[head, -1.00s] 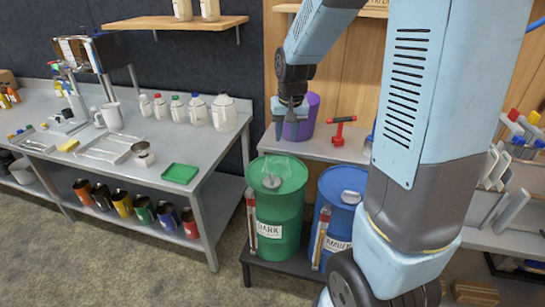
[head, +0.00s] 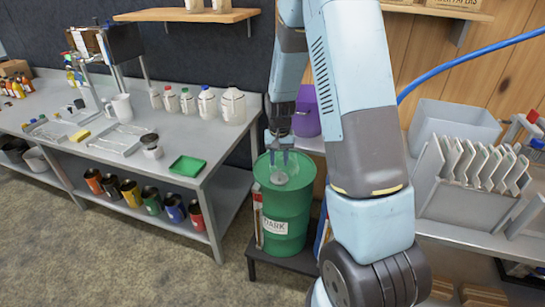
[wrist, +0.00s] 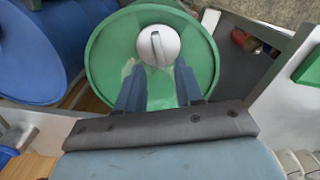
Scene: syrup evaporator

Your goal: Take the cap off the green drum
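The green drum (head: 284,213), labelled DARK, stands upright on a low dark stand. Its round grey cap (head: 279,179) sits on the drum's top. In the wrist view the cap (wrist: 158,45) is pale with a raised bar across it, on the green lid (wrist: 108,55). My gripper (head: 279,160) points down over the drum's top. In the wrist view its two fingers (wrist: 159,66) are apart with nothing between them. The cap lies just beyond the fingertips. I cannot tell the exact height between them.
A blue drum (wrist: 35,55) stands beside the green one, mostly hidden behind my arm in the head view. A purple container (head: 306,112) is on the shelf behind my gripper. The steel table (head: 225,150) at left holds jugs and a green tray (head: 187,166).

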